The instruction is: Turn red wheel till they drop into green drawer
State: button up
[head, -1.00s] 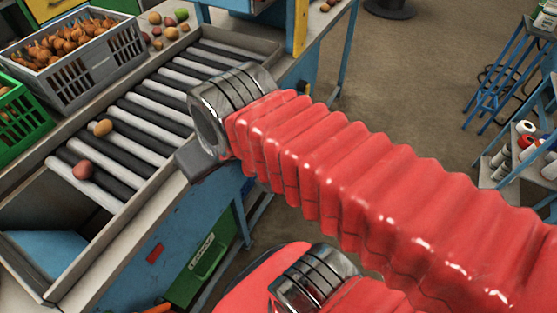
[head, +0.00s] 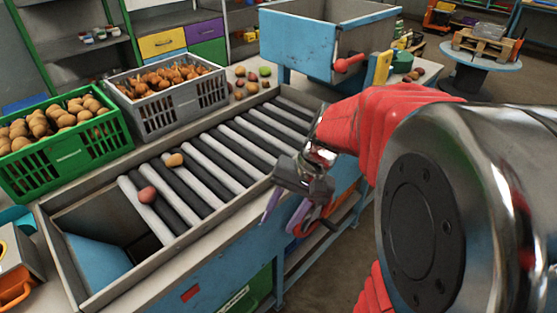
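A reddish potato (head: 147,195) and a yellow-brown potato (head: 174,160) lie on the roller bed (head: 205,165), near its open chute end (head: 100,262). The red wheel (head: 318,222) is on the blue front side of the roller table, partly hidden by my gripper. My gripper (head: 280,220) points down at that side with its lilac fingers apart. Its right finger overlaps the wheel in the picture; I cannot tell whether they touch. The green drawer (head: 250,296) shows low under the table, cut by the bottom edge; its inside is hidden.
A green crate of potatoes (head: 68,160) and a grey crate of onions (head: 180,108) stand behind the rollers. A blue hopper (head: 310,48) with a red handle stands at the far end. My arm covers the right side; open floor shows beyond.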

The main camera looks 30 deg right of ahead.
jog(key=w+d+f+m+t+y, duration=0.1)
jog(key=w+d+f+m+y, duration=0.3)
jog(key=d+f+m, duration=0.3)
jog(key=m+t+h, duration=0.2)
jog(key=m+t, duration=1.3)
jog(key=m, duration=0.2)
send_near(337, 231)
jog(key=shift+s+d+f, duration=0.25)
jog(key=shift+s+f, duration=0.1)
jog(key=shift+s, duration=0.05)
jog(key=x, duration=1.4)
jog(key=shift+d, duration=0.2)
jog(key=shift+c, duration=0.6)
